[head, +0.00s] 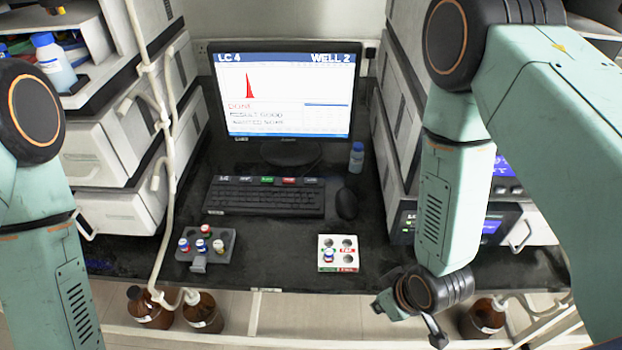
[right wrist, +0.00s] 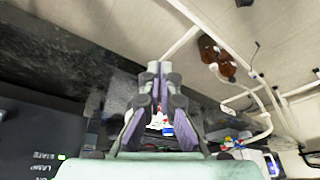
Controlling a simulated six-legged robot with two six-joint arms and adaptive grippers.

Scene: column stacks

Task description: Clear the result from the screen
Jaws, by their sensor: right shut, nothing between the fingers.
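The monitor (head: 285,140) stands at the back of the black bench. Its screen shows "LC 4", "WELL 2", a red peak and red text that looks like "DONE", with result lines below. The black keyboard (head: 265,198) lies in front of it, with a green key (head: 267,180) and a red key (head: 289,181) in its top row. My right gripper (head: 410,318) is low at the front right, by the bench's front edge and away from the keyboard. In the right wrist view its fingers (right wrist: 159,68) are shut and empty. My left arm shows at the left, but its gripper is out of view.
A grey tray (head: 188,257) of capped vials and a white holder (head: 325,267) with a vial stand near the front edge. A mouse (head: 346,205) and small bottle (head: 356,158) are right of the keyboard. Instrument stacks wall both sides; a pale tube (head: 168,190) runs down the left.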

